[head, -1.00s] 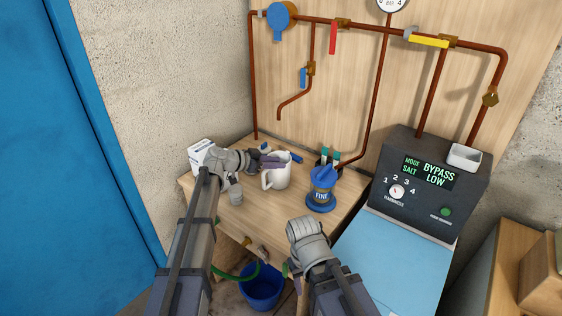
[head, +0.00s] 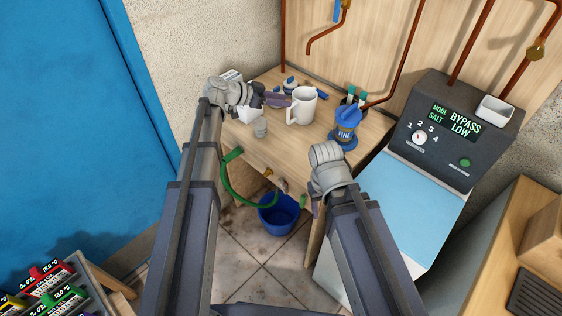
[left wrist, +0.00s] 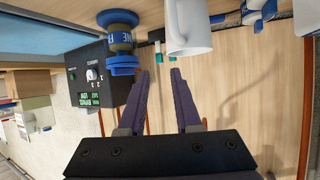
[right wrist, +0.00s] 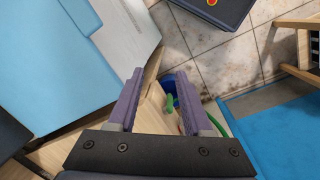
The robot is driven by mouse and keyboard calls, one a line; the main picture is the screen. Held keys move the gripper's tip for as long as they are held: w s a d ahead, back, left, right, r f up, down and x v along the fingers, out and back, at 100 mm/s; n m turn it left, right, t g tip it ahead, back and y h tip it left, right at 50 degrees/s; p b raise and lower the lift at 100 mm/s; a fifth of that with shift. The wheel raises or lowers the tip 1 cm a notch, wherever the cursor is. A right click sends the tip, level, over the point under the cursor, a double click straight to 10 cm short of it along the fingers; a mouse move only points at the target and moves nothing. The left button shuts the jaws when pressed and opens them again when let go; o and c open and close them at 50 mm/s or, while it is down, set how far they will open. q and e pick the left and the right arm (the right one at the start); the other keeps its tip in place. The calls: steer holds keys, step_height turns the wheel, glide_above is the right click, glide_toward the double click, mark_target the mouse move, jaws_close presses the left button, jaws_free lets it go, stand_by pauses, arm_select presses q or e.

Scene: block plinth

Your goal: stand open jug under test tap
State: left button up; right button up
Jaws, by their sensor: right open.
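The white open jug (head: 302,106) stands upright on the wooden bench, its handle towards me. It also shows at the top of the left wrist view (left wrist: 190,28). My left gripper (head: 284,102) is open just left of the jug in the head view. In the left wrist view its fingers (left wrist: 161,72) are apart with nothing between them, close to the jug. A copper spout with a blue lever (head: 337,12), which looks like the test tap, is on the wall above the bench. My right gripper (right wrist: 158,74) is open and empty in front of the bench.
A blue-lidded jar marked FINE (head: 346,128) stands right of the jug. A blue bucket (head: 279,215) with a green hose (head: 228,180) is below. The softener unit (head: 455,130) is at the right.

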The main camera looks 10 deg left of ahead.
arm_select(q)
steer(key=s+d+f+n+g+y, duration=0.1)
steer(key=s+d+f, duration=0.1)
steer(key=s, duration=0.3)
steer(key=s+d+f+g+y, duration=0.1)
steer(key=s+d+f+g, duration=0.1)
steer(key=s, duration=0.3)
steer(key=s+d+f+n+g+y, duration=0.1)
steer(key=s+d+f+y, duration=0.1)
steer(key=s+d+f, duration=0.2)
steer(key=shift+s+d+f+n+g, duration=0.1)
steer(key=shift+s+n+g, duration=0.1)
steer(key=shift+s, duration=0.3)
steer(key=shift+s+d+f+n+g, duration=0.1)
steer(key=shift+s+g, duration=0.1)
steer(key=shift+s, duration=0.3)
steer(key=s+a+f+n+g+y, duration=0.1)
steer(key=s+a+n+y, duration=0.1)
steer(key=s+y, duration=0.2)
steer(key=s+a+f+n+g+y, duration=0.1)
steer(key=s+a+f+n+y, duration=0.1)
steer(key=s, duration=0.9)
steer(key=shift+a+f+n+y, duration=0.2)
steer(key=shift+f+n+y, duration=0.1)
steer(key=shift+n+y, duration=0.65)
